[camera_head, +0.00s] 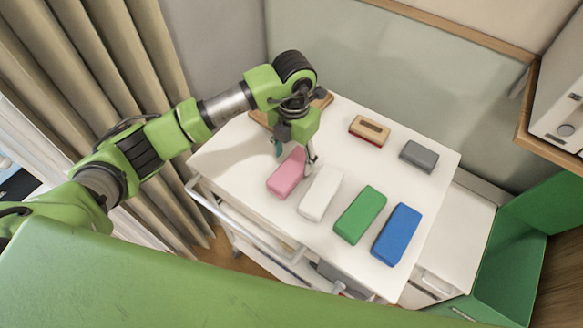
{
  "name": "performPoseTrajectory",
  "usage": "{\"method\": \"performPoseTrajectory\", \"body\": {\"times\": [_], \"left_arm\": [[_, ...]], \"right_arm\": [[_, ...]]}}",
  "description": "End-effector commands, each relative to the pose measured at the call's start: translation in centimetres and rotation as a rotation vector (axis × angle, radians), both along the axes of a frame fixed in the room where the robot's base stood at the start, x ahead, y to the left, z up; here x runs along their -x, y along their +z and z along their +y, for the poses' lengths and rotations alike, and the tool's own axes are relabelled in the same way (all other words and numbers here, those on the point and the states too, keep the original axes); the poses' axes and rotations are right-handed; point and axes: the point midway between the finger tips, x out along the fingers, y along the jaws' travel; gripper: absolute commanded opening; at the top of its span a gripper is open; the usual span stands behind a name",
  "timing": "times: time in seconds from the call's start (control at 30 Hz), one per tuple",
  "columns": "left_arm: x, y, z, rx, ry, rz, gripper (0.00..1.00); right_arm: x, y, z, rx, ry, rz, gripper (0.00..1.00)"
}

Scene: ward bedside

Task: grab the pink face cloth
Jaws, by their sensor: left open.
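The pink face cloth (285,180) is a folded block lying on the white cart top (228,170), at the left end of a front row of cloths. My left gripper (294,160) points down over the far end of the pink cloth, its fingers apart. One finger shows left of the cloth's far end and the other to its right, near the white cloth. The gripper hides the far end of the pink cloth. I cannot tell whether the fingers touch it. My right gripper is not in view.
A white cloth (320,193) lies close right of the pink one, then a green cloth (360,215) and a blue cloth (397,235). Behind are a wooden-sided brush or block (369,130) and a grey block (419,156). A rail (240,222) runs along the cart's front.

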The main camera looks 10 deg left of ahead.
Motion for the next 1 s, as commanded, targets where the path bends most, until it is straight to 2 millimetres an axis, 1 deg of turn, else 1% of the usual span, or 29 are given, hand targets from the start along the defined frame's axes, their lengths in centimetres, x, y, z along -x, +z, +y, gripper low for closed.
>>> {"method": "performPoseTrajectory", "body": {"times": [0.03,0.1,0.2,0.27,0.3,0.4,0.57,0.7,0.77,0.8,0.83,1.0], "left_arm": [[0.1,-0.2,0.0,0.000,0.000,0.002,0.56],[0.2,-0.7,0.1,-0.001,0.001,0.005,0.56],[0.3,-1.9,0.3,-0.001,0.002,0.006,0.56],[0.4,-2.7,0.4,0.000,0.000,0.006,0.56],[0.3,-3.4,0.4,0.000,0.001,0.005,0.56],[0.3,-4.6,0.4,0.000,0.000,0.003,0.56],[0.2,-5.2,0.4,0.000,-0.001,0.000,0.56],[0.2,-5.2,0.4,0.000,-0.001,0.000,0.56],[0.2,-5.2,0.4,0.000,-0.001,0.000,0.40],[0.2,-5.2,0.4,0.000,-0.001,0.000,0.30],[0.2,-5.2,0.4,0.000,-0.001,0.000,0.27],[0.2,-5.2,0.4,0.000,-0.001,0.000,0.27]], "right_arm": [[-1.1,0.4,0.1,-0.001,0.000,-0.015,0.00],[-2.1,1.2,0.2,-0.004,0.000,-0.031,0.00],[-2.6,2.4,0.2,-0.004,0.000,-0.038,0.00],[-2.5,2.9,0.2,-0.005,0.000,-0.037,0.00],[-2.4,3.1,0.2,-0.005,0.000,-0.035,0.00],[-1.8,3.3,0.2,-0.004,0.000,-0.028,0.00],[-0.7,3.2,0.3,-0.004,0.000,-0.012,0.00],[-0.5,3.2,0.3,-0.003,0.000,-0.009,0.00],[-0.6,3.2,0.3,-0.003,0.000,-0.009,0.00],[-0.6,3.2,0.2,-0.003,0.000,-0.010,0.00],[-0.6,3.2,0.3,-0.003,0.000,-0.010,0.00],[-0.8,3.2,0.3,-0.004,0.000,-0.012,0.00]]}}
